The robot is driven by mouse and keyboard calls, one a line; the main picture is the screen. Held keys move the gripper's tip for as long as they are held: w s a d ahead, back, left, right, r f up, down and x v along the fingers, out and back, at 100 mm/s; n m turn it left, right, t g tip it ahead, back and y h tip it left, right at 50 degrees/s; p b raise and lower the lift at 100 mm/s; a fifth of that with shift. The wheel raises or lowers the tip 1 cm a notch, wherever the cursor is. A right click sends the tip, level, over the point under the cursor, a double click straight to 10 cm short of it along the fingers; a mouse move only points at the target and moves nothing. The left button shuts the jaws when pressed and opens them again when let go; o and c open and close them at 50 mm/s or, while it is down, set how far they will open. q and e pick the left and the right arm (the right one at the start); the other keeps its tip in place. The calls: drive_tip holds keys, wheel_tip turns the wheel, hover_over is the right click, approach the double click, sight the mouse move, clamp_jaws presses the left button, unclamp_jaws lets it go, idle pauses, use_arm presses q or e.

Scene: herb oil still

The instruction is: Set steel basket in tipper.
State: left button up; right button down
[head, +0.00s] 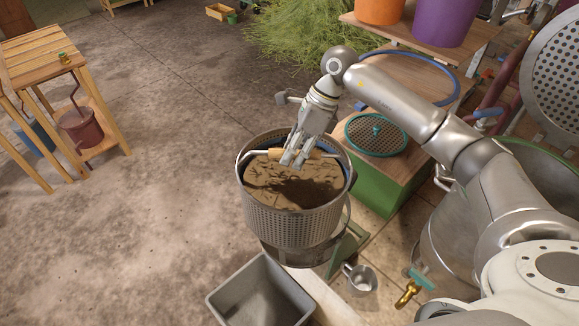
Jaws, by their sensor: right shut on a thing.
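The steel basket (292,222) is a round perforated bucket filled with brown matter, in the middle of the head view. It looks upright. My right gripper (290,160) is shut on the wooden grip of its wire handle, over the basket's far part. The tipper (346,246) shows as a green stand with a grey metal ring partly under the basket. The basket hides much of it, and I cannot tell whether the basket rests in it or hangs just above. My left gripper is out of view.
A grey bin (262,290) stands in front of the tipper. A small metal jug (360,279) is to its right. A large steel vessel (450,245) with a brass tap stands at right. A green box (385,195) bears a perforated lid (376,134).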

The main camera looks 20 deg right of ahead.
drive_tip(key=shift+w+d+f+m+t+h+b, duration=0.15)
drive_tip(key=shift+w+d+f+m+t, duration=0.2)
drive_tip(key=shift+w+d+m, duration=0.45)
drive_tip(key=shift+w+d+f+m+t+h+b, duration=0.1)
drive_tip(key=shift+w+d+f+m+t+b, duration=0.2)
drive_tip(key=shift+d+m, duration=0.55)
drive_tip(key=shift+w+d+f+m+t+h+b, duration=0.1)
drive_tip(key=shift+w+d+f+m+t, duration=0.35)
drive_tip(key=shift+m, duration=0.6)
drive_tip(key=shift+w+r, duration=0.1)
drive_tip(key=shift+r, duration=0.05)
drive_tip(key=shift+d, duration=0.15)
drive_tip(key=shift+f+b, duration=2.2)
drive_tip(key=shift+f, duration=0.55)
